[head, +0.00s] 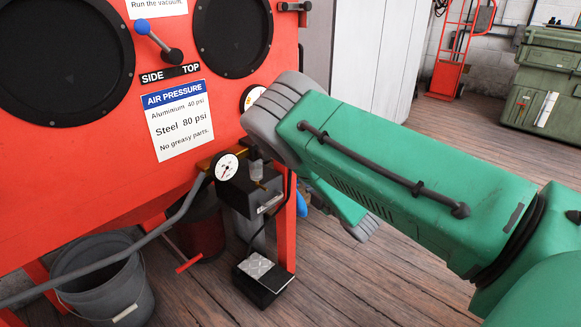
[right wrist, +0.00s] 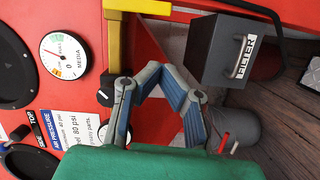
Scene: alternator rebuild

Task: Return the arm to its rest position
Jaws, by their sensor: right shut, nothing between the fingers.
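My right arm (head: 400,170), green with grey joints, comes in from the right in the head view and is bent in front of the red blast cabinet's right edge. In the right wrist view my right gripper (right wrist: 160,73), with grey fingers and blue inner faces, is shut and empty in front of the red cabinet. My left gripper is in neither view.
The red cabinet (head: 70,180) fills the left, with a pressure gauge (head: 227,167) and a foot pedal (head: 263,278) below. A grey bucket (head: 105,290) stands lower left. A yellow bar (right wrist: 115,45) and a dark grey box (right wrist: 222,55) lie near the gripper. Wooden floor is open at right.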

